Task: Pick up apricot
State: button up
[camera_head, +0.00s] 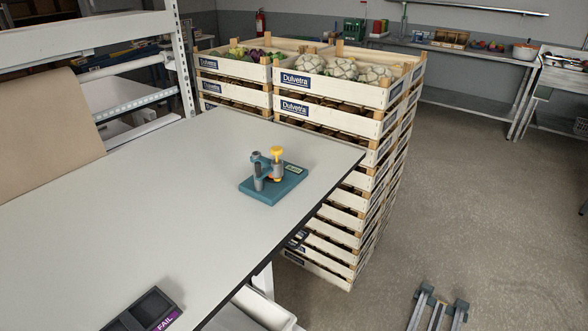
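Small reddish and orange round items (488,46) lie on the far bench, also too small to name.
The pale table (150,220) is mostly clear. A dark tray (146,312) marked FAIL sits at its front edge. Stacked wooden crates (335,92) stand behind, with cauliflower-like heads (310,64) on top.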

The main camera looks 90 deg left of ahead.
dwell(0.3)
jog(key=o, duration=0.8)
jog(key=shift+c, duration=0.2)
